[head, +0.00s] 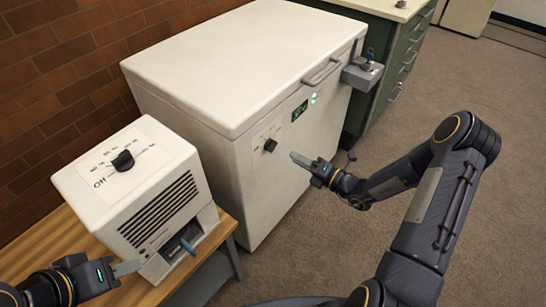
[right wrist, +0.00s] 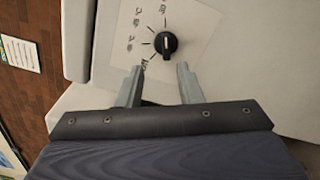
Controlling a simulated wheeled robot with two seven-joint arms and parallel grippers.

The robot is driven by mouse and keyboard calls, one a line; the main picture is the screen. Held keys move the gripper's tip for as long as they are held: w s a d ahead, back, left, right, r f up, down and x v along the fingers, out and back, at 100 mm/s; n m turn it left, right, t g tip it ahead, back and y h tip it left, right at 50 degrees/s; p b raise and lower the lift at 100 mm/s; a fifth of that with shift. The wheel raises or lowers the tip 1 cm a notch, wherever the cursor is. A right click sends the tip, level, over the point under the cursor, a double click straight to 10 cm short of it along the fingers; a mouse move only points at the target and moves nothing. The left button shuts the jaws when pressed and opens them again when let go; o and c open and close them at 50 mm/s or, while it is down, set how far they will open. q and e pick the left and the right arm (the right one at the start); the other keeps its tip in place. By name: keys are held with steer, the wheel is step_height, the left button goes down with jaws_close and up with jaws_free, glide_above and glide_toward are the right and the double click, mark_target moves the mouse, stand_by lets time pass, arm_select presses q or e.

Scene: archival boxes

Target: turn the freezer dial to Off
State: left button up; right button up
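The white chest freezer (head: 245,70) stands at the back centre. Its black dial (head: 270,145) sits on a pale marked plate on the front; the dial also shows in the right wrist view (right wrist: 166,45), with a white pointer line running roughly up and down in that picture. The plate's markings are too small to read surely. My right gripper (head: 294,157) is in front of the dial, a little apart from it. In the right wrist view its two fingers (right wrist: 161,70) are spread and empty, with the dial beyond the gap. My left gripper (head: 136,267) is low at left; its opening is unclear.
A smaller white unit (head: 120,185) with its own black dial (head: 123,161) and an "Off" label stands on a wooden bench (head: 50,240). A green drawer cabinet (head: 400,60) stands behind. Open floor lies at right.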

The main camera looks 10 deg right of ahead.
mark_target(271, 146)
steer(key=x, duration=0.8)
steer(key=shift+d+f+m, duration=0.25)
steer(key=shift+f+m, duration=0.15)
steer(key=shift+f, duration=0.05)
steer(key=shift+w, duration=0.1)
jaws_close()
